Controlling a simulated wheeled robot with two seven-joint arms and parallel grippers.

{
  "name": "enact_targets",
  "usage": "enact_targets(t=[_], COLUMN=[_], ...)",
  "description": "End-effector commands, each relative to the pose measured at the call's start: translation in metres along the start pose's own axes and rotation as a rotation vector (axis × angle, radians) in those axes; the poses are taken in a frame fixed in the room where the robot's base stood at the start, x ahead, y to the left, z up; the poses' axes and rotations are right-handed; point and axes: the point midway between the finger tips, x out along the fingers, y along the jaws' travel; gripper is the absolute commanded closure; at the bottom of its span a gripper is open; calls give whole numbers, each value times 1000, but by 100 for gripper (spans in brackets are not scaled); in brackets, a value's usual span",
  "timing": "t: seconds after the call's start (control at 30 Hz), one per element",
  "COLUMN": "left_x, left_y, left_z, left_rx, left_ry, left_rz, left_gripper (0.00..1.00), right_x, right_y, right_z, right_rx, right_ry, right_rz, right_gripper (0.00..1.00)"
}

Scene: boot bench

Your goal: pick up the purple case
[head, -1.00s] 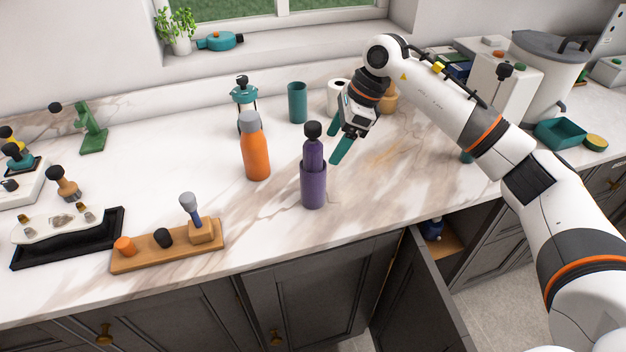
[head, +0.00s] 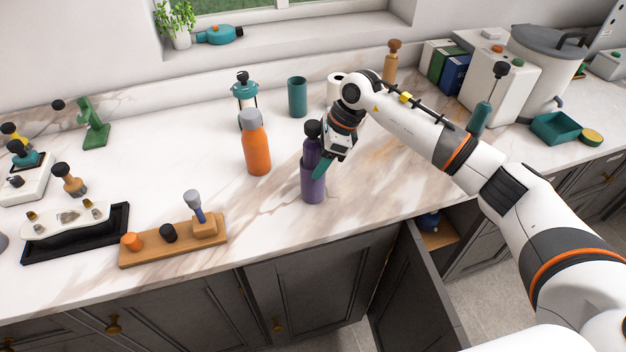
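The purple case (head: 313,188) stands upright on the marble counter, a tall cylinder with a narrower purple upper part and a dark round knob on top. My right gripper (head: 318,160) is at the case, coming from its upper right. One teal finger overlaps the right side of the case near the step between its wide and narrow parts. The other finger is hidden, so I cannot tell whether the gripper is touching or gripping the case. My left gripper is not in view.
An orange bottle (head: 257,148) stands left of the case. A teal cup (head: 297,97), a teal-lidded jar (head: 244,94) and a white roll (head: 337,88) are behind. A wooden board (head: 160,252) with small items lies front left. A cabinet door (head: 405,290) hangs open below.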

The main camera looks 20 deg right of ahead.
Motion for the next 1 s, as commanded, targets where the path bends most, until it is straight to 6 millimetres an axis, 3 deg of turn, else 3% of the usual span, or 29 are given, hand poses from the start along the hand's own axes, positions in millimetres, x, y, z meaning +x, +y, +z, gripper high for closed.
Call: enact_targets(t=[0.03, 0.23, 0.57, 1.0], left_x=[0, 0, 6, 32], left_y=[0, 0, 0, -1], left_z=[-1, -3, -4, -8], left_rx=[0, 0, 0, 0], left_ry=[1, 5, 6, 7], left_rz=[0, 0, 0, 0], left_gripper=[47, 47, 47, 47], right_x=[0, -1, -10, -83], right_y=[0, 0, 2, 1], right_z=[0, -1, -4, -35], right_rx=[0, 0, -1, -2], right_ry=[0, 2, 2, 3], right_rz=[0, 2, 5, 4], right_gripper=[54, 84, 84, 84])
